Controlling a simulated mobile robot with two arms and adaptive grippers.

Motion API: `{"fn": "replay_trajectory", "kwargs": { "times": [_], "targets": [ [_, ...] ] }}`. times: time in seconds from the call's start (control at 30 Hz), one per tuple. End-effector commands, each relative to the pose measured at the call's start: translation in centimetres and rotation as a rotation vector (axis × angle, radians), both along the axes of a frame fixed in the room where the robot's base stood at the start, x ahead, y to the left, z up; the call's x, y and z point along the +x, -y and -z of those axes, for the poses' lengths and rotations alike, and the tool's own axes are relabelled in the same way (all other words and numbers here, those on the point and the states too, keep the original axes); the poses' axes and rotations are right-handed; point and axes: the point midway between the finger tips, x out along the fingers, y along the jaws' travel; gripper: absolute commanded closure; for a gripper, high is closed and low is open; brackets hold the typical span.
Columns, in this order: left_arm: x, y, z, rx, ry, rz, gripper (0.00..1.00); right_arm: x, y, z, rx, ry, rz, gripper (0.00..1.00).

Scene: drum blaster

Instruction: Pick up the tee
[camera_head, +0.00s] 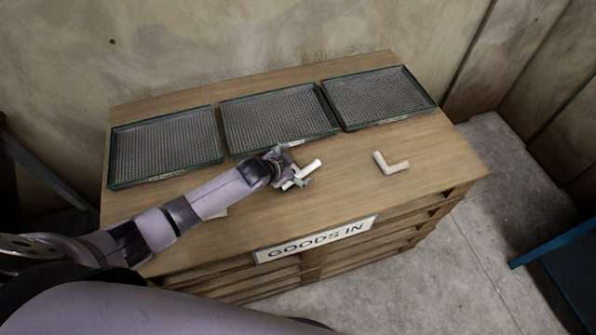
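A white piece (308,170), probably the tee, is at the fingers of my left gripper (293,172), above the front middle of the wooden table. One straight length of it sticks out past the fingers toward the upper right. The fingers hide the rest of it, so its full shape does not show. I cannot tell whether the fingers are closed on it or open around it, or whether it touches the table. My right gripper is not in view.
A white elbow-shaped piece (391,164) lies on the table (440,155) to the right. A pale piece (219,213) shows partly beneath my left arm. Three mesh trays, left (165,143), middle (278,117) and right (377,95), look empty along the back.

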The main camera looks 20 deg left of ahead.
Motion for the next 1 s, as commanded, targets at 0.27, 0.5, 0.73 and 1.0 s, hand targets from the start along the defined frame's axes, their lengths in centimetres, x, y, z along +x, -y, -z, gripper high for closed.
{"fn": "replay_trajectory", "kwargs": {
  "times": [0.27,0.5,0.73,1.0],
  "targets": [
    [-0.03,-0.02,0.01,0.001,-0.001,0.000,0.31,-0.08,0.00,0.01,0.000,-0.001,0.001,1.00],
    [-0.04,-0.02,0.02,0.001,-0.001,0.000,0.47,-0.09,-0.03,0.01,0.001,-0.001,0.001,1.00],
    [0.00,0.00,-0.04,-0.001,0.001,0.000,0.61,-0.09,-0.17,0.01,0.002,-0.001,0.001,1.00],
    [0.01,0.00,-0.21,-0.001,0.001,0.000,0.66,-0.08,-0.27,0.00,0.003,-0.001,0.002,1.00]
  ]
}}
